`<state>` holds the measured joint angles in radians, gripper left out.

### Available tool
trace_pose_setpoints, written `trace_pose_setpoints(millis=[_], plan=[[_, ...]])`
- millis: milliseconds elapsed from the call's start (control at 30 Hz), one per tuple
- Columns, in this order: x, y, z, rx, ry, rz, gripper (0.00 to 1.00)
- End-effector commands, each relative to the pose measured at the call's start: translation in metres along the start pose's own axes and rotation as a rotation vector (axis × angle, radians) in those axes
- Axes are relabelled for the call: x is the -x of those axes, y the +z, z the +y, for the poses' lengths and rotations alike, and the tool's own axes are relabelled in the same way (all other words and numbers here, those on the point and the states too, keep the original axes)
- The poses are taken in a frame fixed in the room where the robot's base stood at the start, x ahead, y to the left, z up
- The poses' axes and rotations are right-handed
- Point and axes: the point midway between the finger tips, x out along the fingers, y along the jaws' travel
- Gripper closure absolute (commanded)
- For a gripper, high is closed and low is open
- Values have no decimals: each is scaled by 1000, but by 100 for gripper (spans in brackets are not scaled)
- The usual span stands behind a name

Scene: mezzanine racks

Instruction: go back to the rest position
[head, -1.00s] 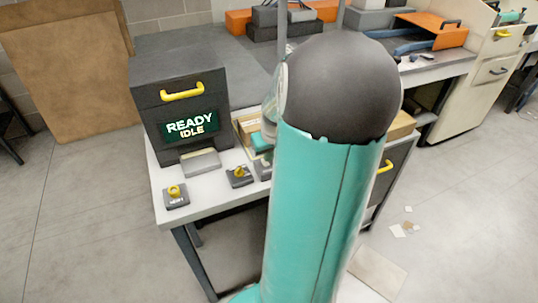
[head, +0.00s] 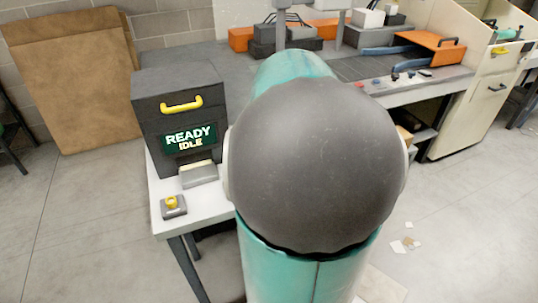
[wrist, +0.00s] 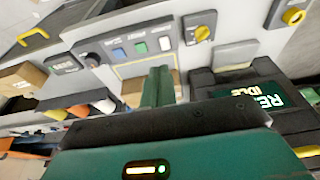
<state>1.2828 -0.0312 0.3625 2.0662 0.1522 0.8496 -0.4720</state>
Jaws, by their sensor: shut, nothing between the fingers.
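My gripper (wrist: 157,86) shows in the wrist view as two green fingers pressed together, with nothing between them. They point toward a pale control panel (wrist: 118,57) with several small buttons and yellow knobs, with no contact that I can make out. In the head view my own arm, with a large dark round joint, fills the middle and hides the gripper and part of the bench.
A dark machine with a yellow handle and a READY IDLE display (head: 188,138) stands on the bench's left end. A small yellow-knobbed box (head: 173,206) sits in front. An orange tray (head: 430,44) lies at the back right. Floor at right is mostly clear, with paper scraps (head: 404,245).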

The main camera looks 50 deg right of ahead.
Motion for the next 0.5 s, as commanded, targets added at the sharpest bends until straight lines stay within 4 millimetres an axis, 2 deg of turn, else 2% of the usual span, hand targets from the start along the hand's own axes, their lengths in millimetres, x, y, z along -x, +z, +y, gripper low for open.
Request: trace_pose_setpoints(millis=[167,500], plan=[[14,3,0,1,-1,0,100],[16,4,1,-1,-1,-1,100]])
